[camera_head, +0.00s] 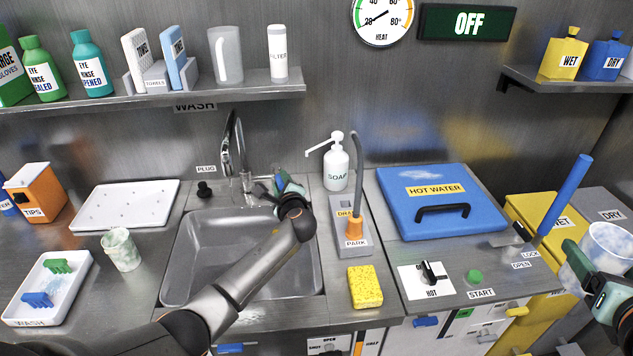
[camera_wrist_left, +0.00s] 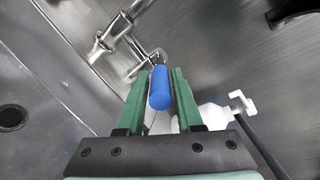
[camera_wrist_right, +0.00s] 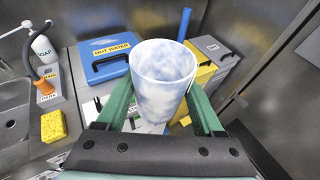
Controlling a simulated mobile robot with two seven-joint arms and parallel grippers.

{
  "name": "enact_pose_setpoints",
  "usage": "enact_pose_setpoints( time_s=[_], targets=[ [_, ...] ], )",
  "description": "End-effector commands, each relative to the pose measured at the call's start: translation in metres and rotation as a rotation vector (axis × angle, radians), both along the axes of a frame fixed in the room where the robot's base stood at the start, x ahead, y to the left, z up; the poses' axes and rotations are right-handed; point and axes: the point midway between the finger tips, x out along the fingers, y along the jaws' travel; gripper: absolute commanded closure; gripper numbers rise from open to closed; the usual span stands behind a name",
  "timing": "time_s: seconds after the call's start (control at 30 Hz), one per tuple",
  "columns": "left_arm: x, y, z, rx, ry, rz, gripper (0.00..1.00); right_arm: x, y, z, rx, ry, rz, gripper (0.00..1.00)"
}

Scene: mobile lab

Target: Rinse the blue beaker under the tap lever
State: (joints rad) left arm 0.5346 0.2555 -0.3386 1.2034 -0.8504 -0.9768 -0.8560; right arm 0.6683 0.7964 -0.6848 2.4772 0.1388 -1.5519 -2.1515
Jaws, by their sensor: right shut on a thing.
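The blue beaker (camera_head: 607,247), whitish with cloudy blue smears, is held upright at the far right. In the right wrist view the beaker (camera_wrist_right: 163,75) sits between the green fingers of my right gripper (camera_wrist_right: 163,110), which is shut on it. My left gripper (camera_head: 283,187) is at the tap behind the sink. In the left wrist view a blue cylinder, seemingly the tap lever (camera_wrist_left: 160,88), lies between its close-set fingers (camera_wrist_left: 160,95); whether they grip it is unclear. The chrome tap spout (camera_head: 235,145) rises over the sink (camera_head: 235,265).
A second beaker with green smears (camera_head: 122,249) stands left of the sink, by the wash tray (camera_head: 68,300). A soap bottle (camera_head: 336,167), orange-ended drain hose (camera_head: 354,228) and yellow sponge (camera_head: 365,286) line the sink's right side. A blue hot-water lid (camera_head: 438,205) lies further right.

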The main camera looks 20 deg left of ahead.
Motion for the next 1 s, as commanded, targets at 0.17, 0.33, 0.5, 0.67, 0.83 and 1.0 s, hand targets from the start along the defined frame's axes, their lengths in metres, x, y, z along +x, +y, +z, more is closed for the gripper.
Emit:
enact_pose_setpoints(
  time_s=[0.17, 0.33, 0.5, 0.67, 0.83, 1.0],
  targets=[
    [0.000, 0.000, 0.000, 0.000, 0.000, 0.000, 0.44, 0.000, 0.000, 0.000, 0.000, -0.001, 0.000, 0.85],
    [0.000, 0.000, 0.000, 0.000, 0.000, -0.001, 0.43, 0.000, 0.000, 0.000, 0.000, 0.000, 0.000, 0.85],
    [-0.002, -0.003, 0.001, -0.001, 0.000, -0.002, 0.43, 0.000, 0.000, 0.001, 0.000, -0.001, 0.000, 0.85],
    [-0.015, -0.014, 0.005, -0.003, -0.002, -0.004, 0.43, 0.000, 0.000, 0.005, 0.000, -0.001, 0.000, 0.85],
    [-0.039, -0.036, 0.013, -0.003, -0.002, -0.005, 0.43, 0.000, 0.000, 0.010, 0.000, 0.000, 0.000, 0.85],
    [-0.063, -0.056, 0.020, -0.003, -0.001, -0.003, 0.43, 0.000, 0.000, 0.013, 0.000, 0.000, 0.000, 0.85]
  ],
)
